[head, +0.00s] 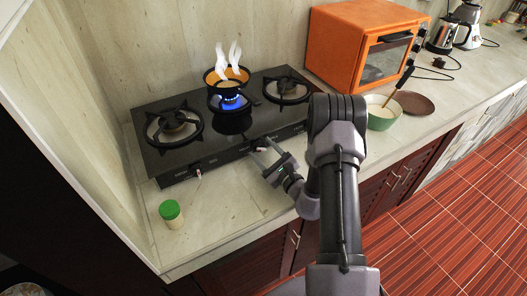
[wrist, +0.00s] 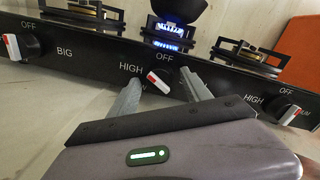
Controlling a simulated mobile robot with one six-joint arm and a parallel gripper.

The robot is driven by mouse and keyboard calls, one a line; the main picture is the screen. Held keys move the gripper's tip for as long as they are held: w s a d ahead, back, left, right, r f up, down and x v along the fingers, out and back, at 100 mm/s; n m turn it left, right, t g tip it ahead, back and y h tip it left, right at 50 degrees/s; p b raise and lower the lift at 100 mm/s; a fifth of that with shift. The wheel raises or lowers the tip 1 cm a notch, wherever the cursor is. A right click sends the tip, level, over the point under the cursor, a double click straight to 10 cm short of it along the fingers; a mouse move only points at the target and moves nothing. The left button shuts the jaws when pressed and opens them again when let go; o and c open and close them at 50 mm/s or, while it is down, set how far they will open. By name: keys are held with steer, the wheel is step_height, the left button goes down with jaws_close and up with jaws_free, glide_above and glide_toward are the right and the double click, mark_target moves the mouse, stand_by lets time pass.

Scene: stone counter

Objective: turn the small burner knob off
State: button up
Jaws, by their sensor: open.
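The small burner knob (wrist: 159,81) is the middle one on the black stove front in the wrist view. Its red-and-white handle is tilted, with OFF printed above and HIGH to its left. My gripper (wrist: 161,88) is open, with one finger on each side of the knob; I cannot tell whether they touch it. In the head view my gripper (head: 266,158) is at the stove's front edge. The small burner (head: 229,102) burns with a blue flame under a steaming pan (head: 214,76); the flame also shows in the wrist view (wrist: 168,43).
The left knob (wrist: 22,47) and right knob (wrist: 287,113) flank the middle one. Counter in front of the stove is mostly clear.

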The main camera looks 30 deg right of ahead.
jaws_close()
steer(key=m, duration=0.5)
steer(key=shift+a+m+p, duration=0.1)
steer(key=shift+m+p, duration=0.2)
steer(key=m, duration=0.2)
steer(key=m+p, duration=0.1)
steer(key=m, duration=0.1)
steer(key=shift+m+t+h, duration=0.3)
steer(key=shift+m, duration=0.1)
steer(key=shift+f+m, duration=0.1)
steer(key=shift+m, duration=0.2)
jaws_free()
